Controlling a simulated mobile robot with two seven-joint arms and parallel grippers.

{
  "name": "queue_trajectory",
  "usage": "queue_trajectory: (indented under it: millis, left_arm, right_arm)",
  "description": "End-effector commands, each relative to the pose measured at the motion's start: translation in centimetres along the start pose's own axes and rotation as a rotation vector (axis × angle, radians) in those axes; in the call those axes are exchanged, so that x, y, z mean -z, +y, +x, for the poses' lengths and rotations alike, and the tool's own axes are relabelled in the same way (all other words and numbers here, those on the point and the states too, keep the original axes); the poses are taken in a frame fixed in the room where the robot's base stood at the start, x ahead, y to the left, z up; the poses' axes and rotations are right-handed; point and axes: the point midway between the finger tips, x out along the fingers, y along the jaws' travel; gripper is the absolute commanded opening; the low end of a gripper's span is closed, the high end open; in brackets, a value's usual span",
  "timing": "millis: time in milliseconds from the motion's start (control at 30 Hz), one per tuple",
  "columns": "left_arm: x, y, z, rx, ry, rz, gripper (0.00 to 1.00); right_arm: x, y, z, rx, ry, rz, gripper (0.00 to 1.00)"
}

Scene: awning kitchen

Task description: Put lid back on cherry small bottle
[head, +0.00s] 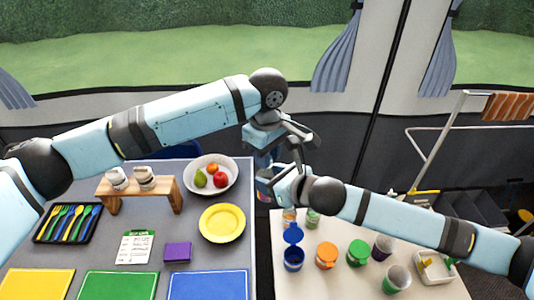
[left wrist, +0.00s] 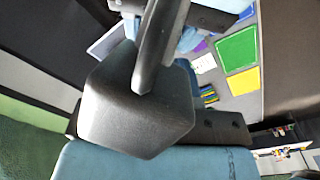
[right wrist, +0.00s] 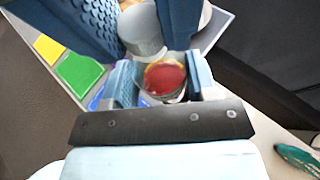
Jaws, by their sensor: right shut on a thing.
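The cherry small bottle shows in the right wrist view as a clear round jar with red content (right wrist: 165,78), between the fingers of my right gripper (right wrist: 163,85). My right gripper is shut on it, above the gap between the two tables in the head view. A pale whitish round piece (right wrist: 140,32), likely the lid, shows just beyond the bottle, between large blue textured fingers of my left gripper (right wrist: 128,25). It looks apart from the bottle. My left gripper (head: 268,150) is just above my right gripper in the head view. Its grip is largely hidden.
The right table holds a blue cup (head: 293,258), an orange jar (head: 327,255), a green jar (head: 358,252) and small bottles (head: 289,217). The grey left table holds a fruit bowl (head: 230,163), a yellow plate (head: 222,222) and a wooden stand (head: 140,188).

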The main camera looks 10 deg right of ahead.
Motion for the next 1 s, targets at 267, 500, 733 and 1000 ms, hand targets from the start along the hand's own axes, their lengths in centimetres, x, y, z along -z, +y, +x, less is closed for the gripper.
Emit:
queue_trajectory:
  millis: [267,500,733,1000]
  left_arm:
    - [-0.04,-0.02,0.04,0.000,-0.002,0.158,0.00]
    - [0.01,-0.01,0.02,0.000,0.000,0.286,0.00]
    - [0.01,-0.01,0.01,0.000,0.000,0.284,0.36]
    - [0.01,-0.01,0.01,0.000,0.000,0.283,0.50]
  right_arm:
    - [-0.03,0.01,-0.01,0.000,-0.001,0.000,0.00]
    - [-0.04,0.01,-0.01,0.000,-0.001,0.000,0.00]
    - [-0.03,0.01,-0.01,0.000,-0.001,0.000,0.00]
    - [-0.03,0.00,-0.01,0.000,-0.001,0.000,0.00]
